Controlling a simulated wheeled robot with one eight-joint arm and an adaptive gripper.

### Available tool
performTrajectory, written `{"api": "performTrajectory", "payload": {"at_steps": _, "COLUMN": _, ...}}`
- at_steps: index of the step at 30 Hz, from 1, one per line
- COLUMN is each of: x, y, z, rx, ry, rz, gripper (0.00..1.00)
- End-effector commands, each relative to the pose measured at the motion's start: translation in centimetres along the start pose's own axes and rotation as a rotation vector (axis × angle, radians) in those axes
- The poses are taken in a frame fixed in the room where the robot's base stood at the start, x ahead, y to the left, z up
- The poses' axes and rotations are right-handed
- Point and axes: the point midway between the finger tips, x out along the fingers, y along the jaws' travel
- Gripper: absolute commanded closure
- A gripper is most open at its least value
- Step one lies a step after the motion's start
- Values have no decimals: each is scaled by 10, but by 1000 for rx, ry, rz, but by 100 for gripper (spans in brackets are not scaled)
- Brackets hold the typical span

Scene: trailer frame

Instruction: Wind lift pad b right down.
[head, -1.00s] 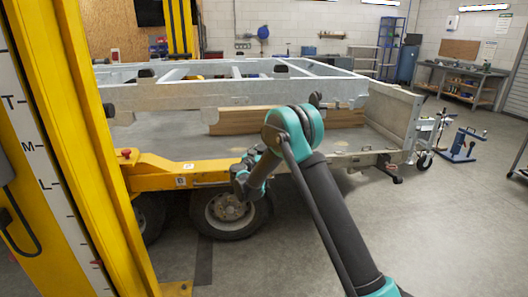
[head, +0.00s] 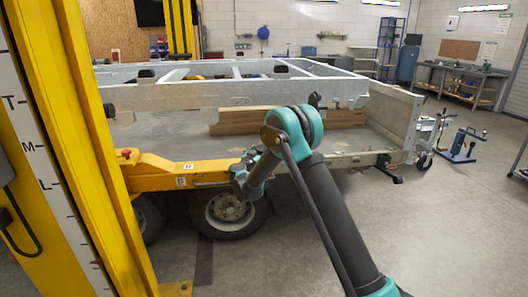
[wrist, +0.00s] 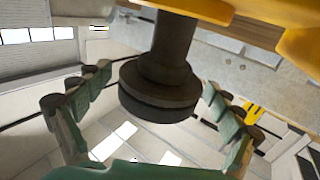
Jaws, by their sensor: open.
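A dark round pad (wrist: 160,92) on a thick stem shows in the wrist view, joined to a yellow lift arm (wrist: 205,10). My gripper (wrist: 155,85) has its two green fingers apart, one on each side of the pad; I see no clear contact. In the head view my gripper (head: 240,182) is at the end of the yellow lift arm (head: 178,172), below the trailer frame (head: 240,95). There the pad is hidden, and the small label on the lift arm is too small to read.
A yellow lift post (head: 95,150) stands close on the left. A wheel (head: 230,213) is below the lift arm. Timber beams (head: 245,121) lie on the trailer bed. The floor (head: 450,220) at the right is clear. A blue stand (head: 463,147) is farther back.

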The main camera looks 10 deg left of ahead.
Motion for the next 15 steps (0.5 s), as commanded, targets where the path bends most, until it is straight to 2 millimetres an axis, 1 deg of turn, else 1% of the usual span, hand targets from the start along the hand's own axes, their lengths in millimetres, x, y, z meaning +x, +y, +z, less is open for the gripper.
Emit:
{"api": "performTrajectory", "payload": {"at_steps": 2, "x": -4, "y": 0, "z": 0, "rx": 0, "ry": 0, "rz": -1, "gripper": 7}}
{"api": "performTrajectory", "payload": {"at_steps": 5, "x": -16, "y": -1, "z": 0, "rx": 0, "ry": 0, "rz": -3, "gripper": 7}}
{"api": "performTrajectory", "payload": {"at_steps": 15, "x": -83, "y": -1, "z": 0, "rx": 0, "ry": 0, "rz": -3, "gripper": 7}}
